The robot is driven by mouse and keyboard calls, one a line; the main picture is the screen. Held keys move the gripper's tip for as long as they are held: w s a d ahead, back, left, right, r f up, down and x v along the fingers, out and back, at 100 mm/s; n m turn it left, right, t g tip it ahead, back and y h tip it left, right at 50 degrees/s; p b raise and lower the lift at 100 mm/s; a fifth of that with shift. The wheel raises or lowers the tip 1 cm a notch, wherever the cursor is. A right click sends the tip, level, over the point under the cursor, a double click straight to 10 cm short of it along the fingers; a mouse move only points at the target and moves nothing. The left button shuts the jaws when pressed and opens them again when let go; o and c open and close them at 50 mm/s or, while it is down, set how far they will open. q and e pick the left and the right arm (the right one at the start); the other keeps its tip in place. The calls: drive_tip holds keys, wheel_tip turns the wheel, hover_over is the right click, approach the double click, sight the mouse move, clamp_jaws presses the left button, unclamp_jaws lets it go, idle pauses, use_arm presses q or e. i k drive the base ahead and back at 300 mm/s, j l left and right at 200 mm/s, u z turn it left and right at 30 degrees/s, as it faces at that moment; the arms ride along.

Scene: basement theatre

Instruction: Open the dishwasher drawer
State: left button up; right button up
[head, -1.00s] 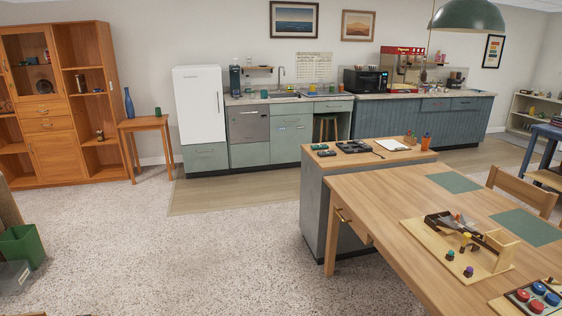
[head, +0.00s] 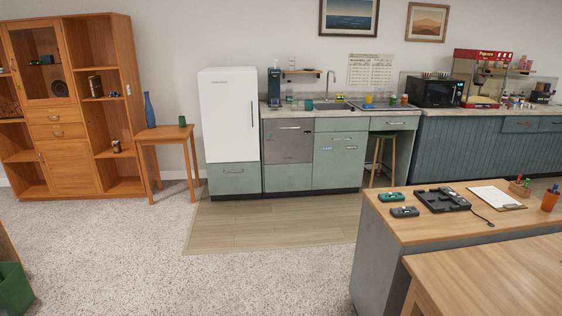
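The dishwasher drawer (head: 288,144) is a grey metal front with a light bar handle near its top. It sits in the green kitchen counter below the worktop, just right of the white fridge. It looks closed and flush with its neighbours. A green panel lies below it. It is still some distance ahead of me across the floor. Neither of my grippers shows in the head view.
The white fridge (head: 229,116) stands left of the dishwasher. A grey-sided island (head: 405,238) and a wooden table (head: 490,280) stand at the right. A small wooden side table (head: 160,134) and a green bin (head: 14,287) are at the left. The floor between is clear.

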sight(293, 139)
drive_tip(key=i, duration=5.35)
drive_tip(key=i+j+z, duration=0.2)
drive_tip(key=i, duration=0.45)
drive_tip(key=i+z, duration=0.2)
drive_tip(key=i, duration=0.45)
